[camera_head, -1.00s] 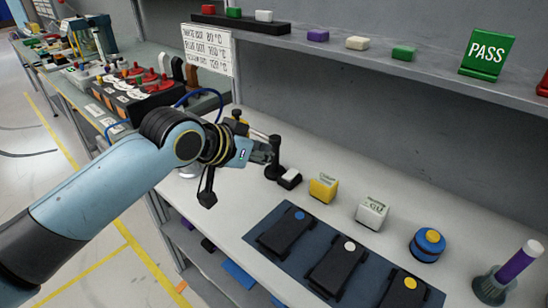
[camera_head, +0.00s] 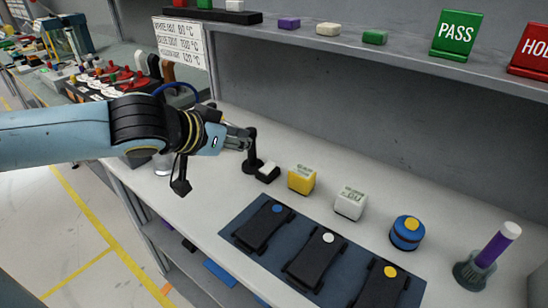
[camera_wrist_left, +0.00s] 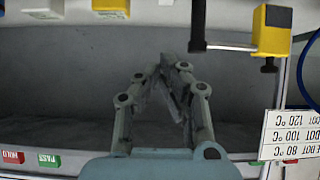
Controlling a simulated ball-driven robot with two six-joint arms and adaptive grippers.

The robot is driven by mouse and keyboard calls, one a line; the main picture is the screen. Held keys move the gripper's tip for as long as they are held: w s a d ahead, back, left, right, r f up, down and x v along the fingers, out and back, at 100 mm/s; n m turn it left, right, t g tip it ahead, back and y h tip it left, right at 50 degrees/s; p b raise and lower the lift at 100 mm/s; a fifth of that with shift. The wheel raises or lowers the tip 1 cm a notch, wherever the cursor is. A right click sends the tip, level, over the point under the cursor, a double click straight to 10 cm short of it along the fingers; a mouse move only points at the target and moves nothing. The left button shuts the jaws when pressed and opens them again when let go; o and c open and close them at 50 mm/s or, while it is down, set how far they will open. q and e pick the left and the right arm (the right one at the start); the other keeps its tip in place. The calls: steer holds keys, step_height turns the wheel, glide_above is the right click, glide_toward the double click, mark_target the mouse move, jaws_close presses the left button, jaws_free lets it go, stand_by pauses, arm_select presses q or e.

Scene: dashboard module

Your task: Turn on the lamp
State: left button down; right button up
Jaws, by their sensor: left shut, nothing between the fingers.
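A black upright post (camera_head: 251,150) stands on the bench, with a small black block with a white top (camera_head: 267,172) at its foot; it may be the lamp, but I cannot tell. No light is visible on it. My left gripper (camera_head: 246,137) is shut and empty at the upper part of this post; whether it touches is unclear. In the left wrist view the shut fingers (camera_wrist_left: 168,72) point towards the dark post (camera_wrist_left: 197,28), with a gap in the picture. A thin rod runs from the post towards a yellow and black part (camera_wrist_left: 271,32). My right gripper is out of view.
A yellow cube (camera_head: 301,180), a white cube (camera_head: 350,203) and a blue button (camera_head: 407,232) stand to the right. Black pedals on a dark mat (camera_head: 240,220) lie in front. A purple-white cylinder (camera_head: 494,244) stands at far right. A shelf with signs (camera_head: 457,36) overhangs the bench.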

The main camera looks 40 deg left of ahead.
arm_select(q)
steer(key=shift+w+f, duration=0.1)
steer(key=shift+w, duration=0.05)
steer(key=b, duration=0.2)
glide_above(269, 169)
steer(key=s, duration=0.1)
step_height(269, 169, down, 5)
steer(key=shift+s+r, duration=0.1)
steer(key=shift+s, duration=0.05)
steer(key=f, duration=0.1)
steer(key=w+f, duration=0.1)
steer(key=f, duration=0.1)
steer(key=shift+w+f, duration=0.15)
steer(key=shift+f, duration=0.1)
steer(key=shift+w+f+b, duration=0.1)
steer(key=shift+f+b, duration=0.2)
steer(key=shift+f, duration=0.25)
